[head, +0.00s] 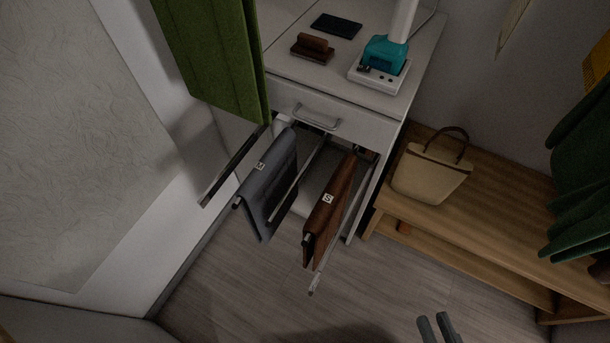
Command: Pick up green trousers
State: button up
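A bright green cloth garment (212,55) hangs at the upper left, its top cut off by the picture edge. Its lower end hangs beside the white cabinet, just above a dark rail. It may be the green trousers; its full shape is not visible. A second, darker green garment (583,170) hangs at the right edge, partly out of view, and I cannot tell its kind. My gripper (437,328) shows only as two dark fingertips at the bottom edge, close together and far from both garments. Nothing shows between them, but their opening is unclear.
Folded grey (270,185) and brown (328,212) garments with white tags hang on pull-out rails below the cabinet (335,110). A teal-and-white device (383,62) stands on top. A beige bag (430,172) sits on a wooden bench (500,218). The floor in front is clear.

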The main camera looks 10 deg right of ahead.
aim_at(215, 46)
jog(key=i+j+u, duration=0.1)
jog(key=i+u, duration=0.6)
jog(key=i, duration=0.15)
